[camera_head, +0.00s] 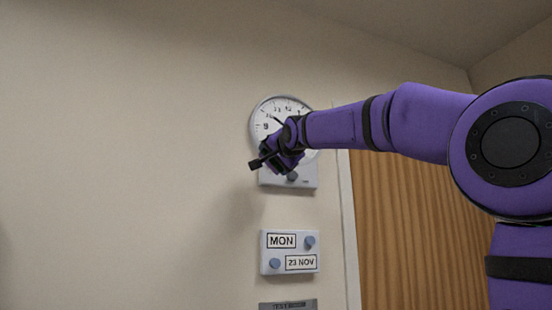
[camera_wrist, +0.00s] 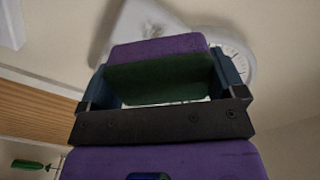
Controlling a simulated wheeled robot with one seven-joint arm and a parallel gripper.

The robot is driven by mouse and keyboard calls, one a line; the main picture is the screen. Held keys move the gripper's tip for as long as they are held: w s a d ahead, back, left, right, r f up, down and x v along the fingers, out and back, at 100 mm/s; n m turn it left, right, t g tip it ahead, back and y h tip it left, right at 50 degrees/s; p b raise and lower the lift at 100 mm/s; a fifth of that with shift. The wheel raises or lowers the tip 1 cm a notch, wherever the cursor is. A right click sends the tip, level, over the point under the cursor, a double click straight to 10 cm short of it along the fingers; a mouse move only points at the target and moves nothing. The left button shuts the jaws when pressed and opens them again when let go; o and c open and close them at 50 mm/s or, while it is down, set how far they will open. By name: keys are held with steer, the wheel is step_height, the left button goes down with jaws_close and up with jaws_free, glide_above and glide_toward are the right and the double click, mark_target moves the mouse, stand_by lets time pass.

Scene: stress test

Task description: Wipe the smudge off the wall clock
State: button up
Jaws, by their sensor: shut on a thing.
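The round white wall clock (camera_head: 266,111) hangs on the beige wall, with a pale box-like base below its dial. My gripper (camera_head: 268,161) is in front of the dial's lower part and hides some of it. In the wrist view my gripper (camera_wrist: 163,88) is shut on a dark green pad (camera_wrist: 158,78). A purple part shows just beyond the pad; I cannot tell whether it belongs to it. Part of the clock dial (camera_wrist: 235,62) shows at the right of the wrist view.
A white calendar panel (camera_head: 271,254) with blue knobs, reading MON and 23 NOV, is below the clock. A grey plate (camera_head: 287,305) is under it. A wooden door (camera_head: 410,235) with a pale frame is to the right. The wall left of the clock is bare.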

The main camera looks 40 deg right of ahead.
mark_target(265, 168)
steer(key=shift+x, duration=3.2)
steer(key=shift+x, duration=0.95)
steer(key=shift+s+d, duration=0.25)
steer(key=shift+d, duration=0.35)
steer(key=shift+s+d, duration=0.25)
steer(key=shift+d, duration=0.4)
steer(key=shift+s+d, duration=0.25)
steer(key=shift+d, duration=0.35)
steer(key=shift+w+a, duration=0.25)
steer(key=shift+a, duration=0.65)
steer(key=shift+w+a, duration=0.2)
steer(key=shift+a, duration=0.7)
